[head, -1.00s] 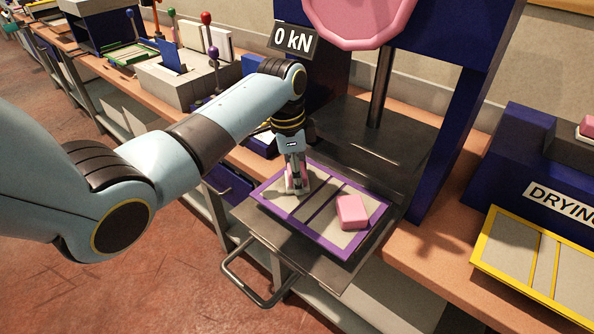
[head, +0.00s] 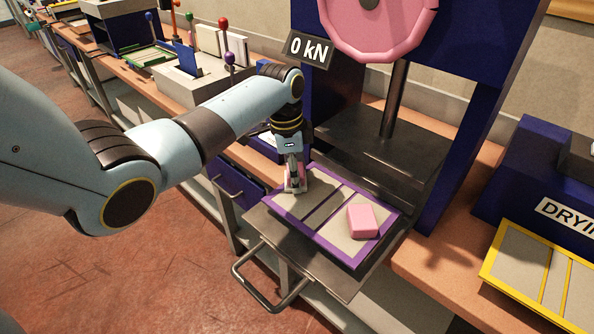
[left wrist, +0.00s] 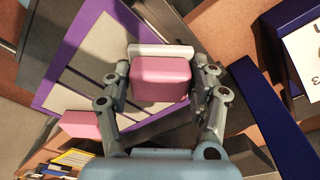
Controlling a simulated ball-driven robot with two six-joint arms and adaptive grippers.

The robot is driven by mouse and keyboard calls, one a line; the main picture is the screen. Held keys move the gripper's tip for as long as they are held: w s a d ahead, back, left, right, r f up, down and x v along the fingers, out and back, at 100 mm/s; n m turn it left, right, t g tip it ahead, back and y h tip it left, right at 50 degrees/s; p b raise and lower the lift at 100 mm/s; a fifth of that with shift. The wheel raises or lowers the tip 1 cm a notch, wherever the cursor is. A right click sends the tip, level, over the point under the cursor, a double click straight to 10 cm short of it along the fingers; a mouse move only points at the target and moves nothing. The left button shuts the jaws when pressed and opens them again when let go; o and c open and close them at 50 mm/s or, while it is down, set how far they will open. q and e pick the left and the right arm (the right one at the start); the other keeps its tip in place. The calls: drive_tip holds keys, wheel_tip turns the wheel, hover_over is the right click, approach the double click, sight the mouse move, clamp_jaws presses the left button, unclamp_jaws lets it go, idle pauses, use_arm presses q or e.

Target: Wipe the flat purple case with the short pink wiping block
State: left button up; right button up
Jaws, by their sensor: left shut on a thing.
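The flat purple case (head: 284,214) lies on the metal plate of the press; its purple rim and grey panels also show in the left wrist view (left wrist: 88,36). My left gripper (head: 294,186) is over the case's left part. In the left wrist view it is shut on a pink block (left wrist: 161,78) with a pale strip along its far edge. Whether the block touches the case I cannot tell. Another pink block (head: 362,221) lies on the case's right panel. My right gripper is not in view.
The press with its pink wheel (head: 378,22) and dark post (head: 394,100) stands behind the case. A metal handle (head: 262,290) sticks out in front. A yellow-rimmed case (head: 540,275) lies at the right, below the drying unit (head: 530,175). Levers stand at the back left.

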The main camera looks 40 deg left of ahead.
sight(305, 187)
use_arm(q)
drive_tip(key=shift+s+d+p, duration=0.1)
drive_tip(key=shift+d+p, duration=0.3)
drive_tip(key=shift+d, duration=0.35)
drive_tip(key=shift+s+d+f+p, duration=0.15)
drive_tip(key=shift+d+p, duration=0.35)
drive_tip(key=shift+d, duration=0.7)
drive_tip(key=shift+s+p, duration=0.25)
drive_tip(key=shift+p, duration=0.3)
drive_tip(key=shift+w+a, duration=0.2)
drive_tip(key=shift+a, duration=1.85)
drive_tip(key=shift+r+p, duration=0.3)
drive_tip(key=shift+p, duration=0.1)
drive_tip(key=shift+d+p, duration=0.75)
drive_tip(key=shift+d, duration=1)
drive_tip(key=shift+s+d+f, duration=0.1)
drive_tip(key=shift+d, duration=0.15)
